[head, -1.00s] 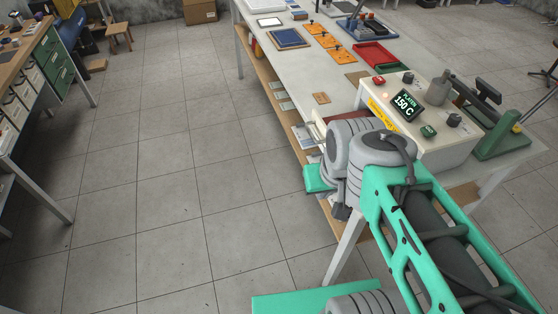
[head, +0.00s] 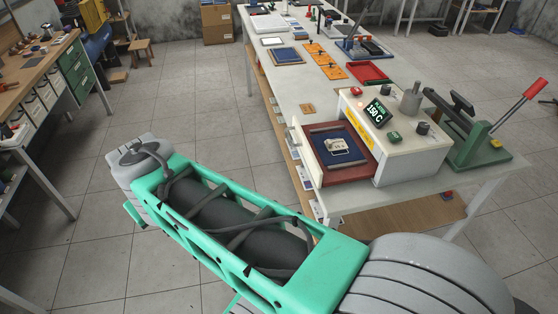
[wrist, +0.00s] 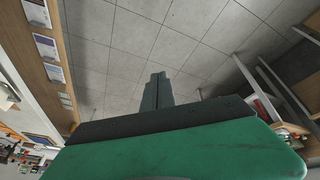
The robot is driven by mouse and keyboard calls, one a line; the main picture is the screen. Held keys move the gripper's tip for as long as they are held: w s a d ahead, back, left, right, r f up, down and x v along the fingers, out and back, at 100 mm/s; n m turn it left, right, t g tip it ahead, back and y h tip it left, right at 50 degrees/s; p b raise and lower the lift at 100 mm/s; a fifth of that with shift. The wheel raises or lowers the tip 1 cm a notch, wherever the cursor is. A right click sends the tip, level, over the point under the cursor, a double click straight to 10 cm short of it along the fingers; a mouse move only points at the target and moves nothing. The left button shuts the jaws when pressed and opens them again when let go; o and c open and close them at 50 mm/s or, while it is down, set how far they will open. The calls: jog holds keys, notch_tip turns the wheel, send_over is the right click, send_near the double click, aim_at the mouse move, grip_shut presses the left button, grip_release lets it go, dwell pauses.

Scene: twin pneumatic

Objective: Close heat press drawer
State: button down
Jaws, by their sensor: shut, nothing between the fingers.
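The heat press (head: 405,143) is a white box with a lit display reading 150 C, on the right part of the long table in the head view. Its drawer (head: 318,172) is pulled out toward the left, with a red-brown rim and a dark inside. A small white labelled item (head: 337,146) lies in the drawer. My arm reaches left across the front of the head view, apart from the drawer; the gripper's fingers are hidden there. In the wrist view my gripper (wrist: 158,76) has its dark fingers together, empty, against the tiled floor.
A green lever press (head: 480,145) with a red handle stands right of the heat press. A red tray (head: 368,73) and orange plates (head: 325,62) lie farther back on the table. A wooden workbench (head: 40,60) stands at left. The floor between is clear.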

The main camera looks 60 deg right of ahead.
jog(key=s+d+f+m+g+h+b, duration=0.15)
jog(key=d+m+h+b, duration=0.3)
jog(key=d, duration=1.45)
jog(key=s+d+r+m+g+h, duration=0.1)
jog(key=s+d+m+g, duration=0.25)
jog(key=s+d, duration=0.6)
jog(key=s+d+f, duration=0.2)
jog(key=d+f, duration=0.5)
jog(key=d, duration=0.3)
jog(key=shift+m, duration=0.3)
jog(key=shift+f, duration=0.1)
